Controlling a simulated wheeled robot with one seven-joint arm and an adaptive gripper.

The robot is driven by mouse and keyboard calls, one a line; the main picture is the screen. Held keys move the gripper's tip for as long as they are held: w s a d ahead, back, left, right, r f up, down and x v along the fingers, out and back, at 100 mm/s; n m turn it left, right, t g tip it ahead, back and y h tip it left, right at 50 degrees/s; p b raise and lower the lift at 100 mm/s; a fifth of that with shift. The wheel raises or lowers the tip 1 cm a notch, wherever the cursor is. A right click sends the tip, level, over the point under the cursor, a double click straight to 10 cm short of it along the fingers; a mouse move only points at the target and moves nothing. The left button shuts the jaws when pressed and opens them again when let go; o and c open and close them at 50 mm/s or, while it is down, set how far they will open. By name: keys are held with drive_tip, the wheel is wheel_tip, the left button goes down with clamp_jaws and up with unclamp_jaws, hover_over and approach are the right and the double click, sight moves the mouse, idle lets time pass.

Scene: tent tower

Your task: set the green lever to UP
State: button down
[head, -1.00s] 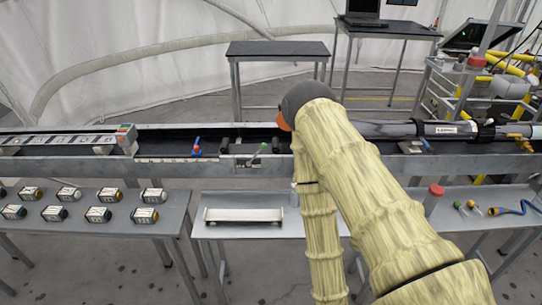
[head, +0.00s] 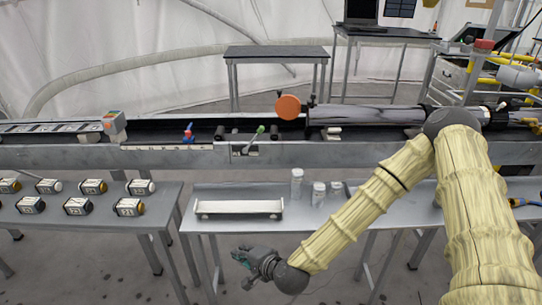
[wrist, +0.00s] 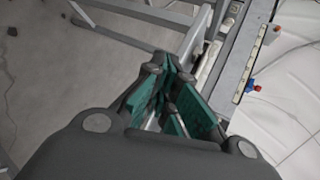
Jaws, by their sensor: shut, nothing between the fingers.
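The green lever (head: 260,130) is on the front rail of the long trough; its green tip leans up and to the right from its pivot. The small plate (head: 245,152) under it has marks too small to read. My gripper (head: 239,256) is low in front of the narrow table, well below the lever and nearer to me, touching nothing. In the wrist view its green-padded fingers (wrist: 172,68) are together with nothing held. I cannot make out the green lever in the wrist view.
A blue-and-red lever (head: 188,133) stands left on the trough; it also shows in the wrist view (wrist: 255,88). A left table (head: 150,225) holds several small blocks.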

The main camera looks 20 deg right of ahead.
sight(254, 139)
drive_tip(key=w+d+r+m+t+b, duration=0.1)
drive_tip(key=w+d+r, duration=0.1)
drive_tip(key=w, duration=0.1)
drive_tip(key=w+d+r+m+t+h+b, duration=0.1)
drive_tip(key=w+d+r+m+t+b, duration=0.1)
drive_tip(key=w, duration=0.1)
drive_tip(key=w+d+r+m+t+b, duration=0.1)
drive_tip(key=w+d+r, duration=0.1)
drive_tip(key=w, duration=0.1)
drive_tip(key=shift+w+d+r+m+h, duration=0.1)
drive_tip(key=shift+d+r+m+h, duration=0.2)
drive_tip(key=shift+d+r+m, duration=0.1)
drive_tip(key=w+d+r+m+t+h+b, duration=0.2)
drive_tip(key=d+r+m, duration=0.1)
drive_tip(key=d+r, duration=0.2)
drive_tip(key=w+d+r+m+t+h+b, duration=0.2)
drive_tip(key=w+d+r+m+b, duration=0.1)
drive_tip(key=d+r, duration=0.3)
drive_tip(key=shift+d+m+t+h, duration=0.3)
drive_tip(key=shift+d+t, duration=0.1)
drive_tip(key=shift+d, duration=0.5)
drive_tip(key=shift+w, duration=0.1)
drive_tip(key=w+a+r, duration=0.2)
drive_tip(key=w+r, duration=0.1)
drive_tip(key=w, duration=0.9)
drive_tip(key=shift+w+a+r+p, duration=0.15)
drive_tip(key=shift+r+p, duration=0.2)
drive_tip(key=shift+r, duration=0.1)
drive_tip(key=shift+a, duration=0.15)
